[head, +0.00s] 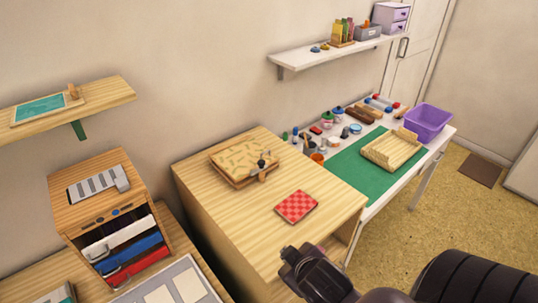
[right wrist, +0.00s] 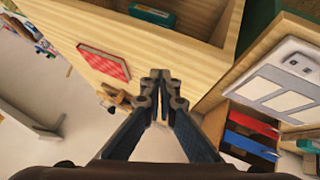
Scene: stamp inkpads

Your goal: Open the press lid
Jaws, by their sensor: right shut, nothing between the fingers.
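The press (head: 246,162) is a flat wooden block with a light patterned top. It lies on the wooden cabinet, and a dark knob with a small wooden piece (head: 262,168) stands at its front right edge. Its top lies flat, so the lid looks closed. My right gripper (head: 292,254) is at the cabinet's front right edge in the head view, well apart from the press. In the right wrist view its fingers (right wrist: 160,76) are together and empty. I cannot clearly make out the press in that view. My left gripper is not in view.
A red checkered pad (head: 296,206) lies on the cabinet top (head: 330,192) between press and gripper; it shows in the right wrist view (right wrist: 104,63). A table with a green mat (head: 350,163) and wooden tray (head: 393,150) stands behind right. A small drawer unit (head: 100,195) stands left.

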